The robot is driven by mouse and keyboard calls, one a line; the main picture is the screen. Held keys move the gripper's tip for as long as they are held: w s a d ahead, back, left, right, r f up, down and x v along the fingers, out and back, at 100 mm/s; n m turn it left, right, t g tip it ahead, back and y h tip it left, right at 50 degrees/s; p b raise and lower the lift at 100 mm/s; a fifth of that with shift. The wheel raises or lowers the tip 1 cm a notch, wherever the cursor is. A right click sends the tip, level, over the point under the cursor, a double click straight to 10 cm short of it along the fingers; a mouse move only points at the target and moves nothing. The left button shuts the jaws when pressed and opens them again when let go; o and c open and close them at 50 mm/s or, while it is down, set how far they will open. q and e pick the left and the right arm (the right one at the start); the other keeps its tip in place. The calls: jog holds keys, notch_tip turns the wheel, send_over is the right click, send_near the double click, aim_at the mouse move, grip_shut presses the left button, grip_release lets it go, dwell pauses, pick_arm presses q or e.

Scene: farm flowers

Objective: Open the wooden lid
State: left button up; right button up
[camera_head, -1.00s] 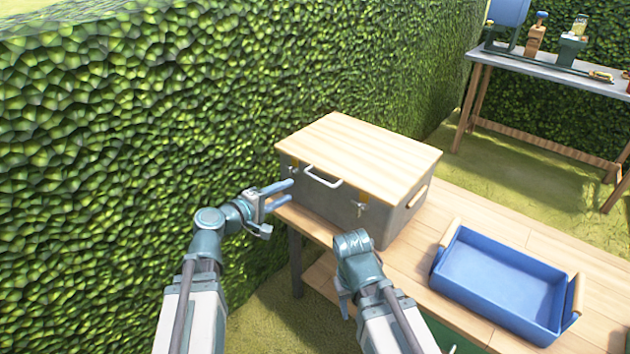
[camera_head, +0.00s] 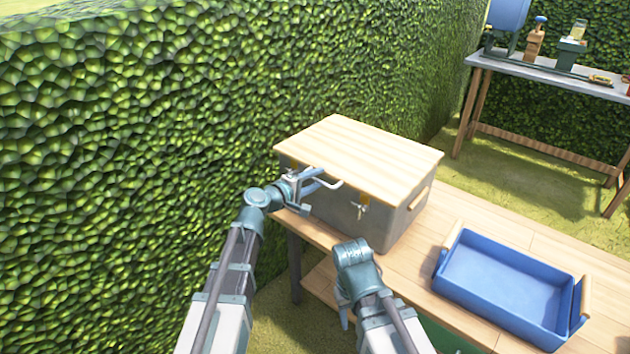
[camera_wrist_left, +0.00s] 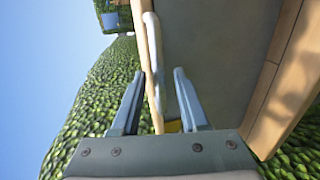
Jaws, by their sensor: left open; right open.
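The wooden lid (camera_head: 365,155) lies flat and closed on a grey box (camera_head: 395,228) on the wooden table. A white handle (camera_head: 332,186) juts from the lid's front edge, and metal latches (camera_head: 359,208) show below. My left gripper (camera_head: 322,181) is open at the handle. The lid's edge (camera_wrist_left: 142,45) also shows there. My right gripper (camera_head: 345,308) is open, low in front of the table and partly hidden by its own wrist.
A blue tray (camera_head: 505,285) with wooden handles sits on the table (camera_head: 480,215) right of the box. A tall hedge (camera_head: 150,130) stands close on the left. A workbench (camera_head: 545,70) with tools stands at the back right.

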pick_arm(q)
grip_shut()
dwell(1.4)
